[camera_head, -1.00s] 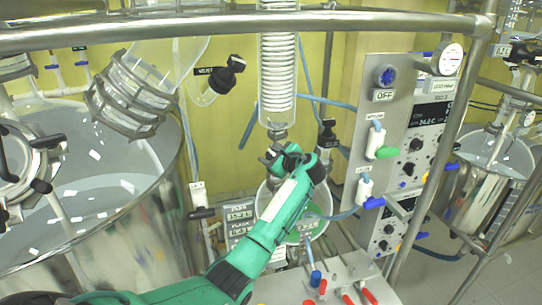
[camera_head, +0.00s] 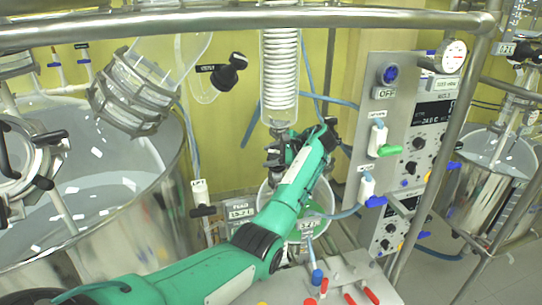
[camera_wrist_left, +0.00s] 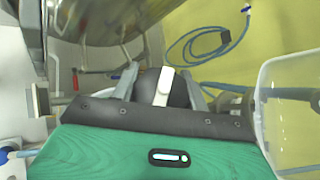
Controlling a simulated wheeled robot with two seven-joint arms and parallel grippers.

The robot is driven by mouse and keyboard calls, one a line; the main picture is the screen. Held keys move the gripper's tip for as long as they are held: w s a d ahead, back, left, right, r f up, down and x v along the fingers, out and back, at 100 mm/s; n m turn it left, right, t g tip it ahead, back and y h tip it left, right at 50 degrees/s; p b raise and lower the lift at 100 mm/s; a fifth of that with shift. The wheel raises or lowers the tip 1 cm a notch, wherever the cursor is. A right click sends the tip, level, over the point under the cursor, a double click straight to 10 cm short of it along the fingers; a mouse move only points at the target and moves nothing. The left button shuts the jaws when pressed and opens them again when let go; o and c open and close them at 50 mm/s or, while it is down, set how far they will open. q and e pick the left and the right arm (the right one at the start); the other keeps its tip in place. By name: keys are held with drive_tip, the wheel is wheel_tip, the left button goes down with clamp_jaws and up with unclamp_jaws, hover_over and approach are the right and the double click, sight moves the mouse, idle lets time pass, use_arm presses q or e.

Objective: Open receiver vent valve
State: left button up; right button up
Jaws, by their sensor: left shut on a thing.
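My green left arm reaches up from the lower left in the head view. Its gripper (camera_head: 326,137) is at the black vent valve, just right of the coiled condenser's lower end, and hides most of it. In the left wrist view, the gripper's two grey fingers (camera_wrist_left: 160,76) are shut on a dark rounded valve handle (camera_wrist_left: 179,92) with a white strip across it. The receiver vessel (camera_head: 268,200) is below, partly hidden behind my arm. I cannot tell how far the valve is turned. My right gripper is not in view.
The glass condenser (camera_head: 280,70) hangs directly left of the gripper. A control panel (camera_head: 377,95) with green and blue valve handles stands to the right. A steel rail (camera_head: 240,20) crosses the top. A large steel vessel (camera_head: 160,225) fills the left.

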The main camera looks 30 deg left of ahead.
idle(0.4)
use_arm(q)
drive_tip(key=o, duration=1)
drive_tip(key=b+v, duration=0.3)
drive_tip(key=v, duration=0.4)
drive_tip(key=shift+r+b, duration=0.15)
drive_tip(key=shift+b, duration=0.25)
drive_tip(key=shift+d, duration=0.2)
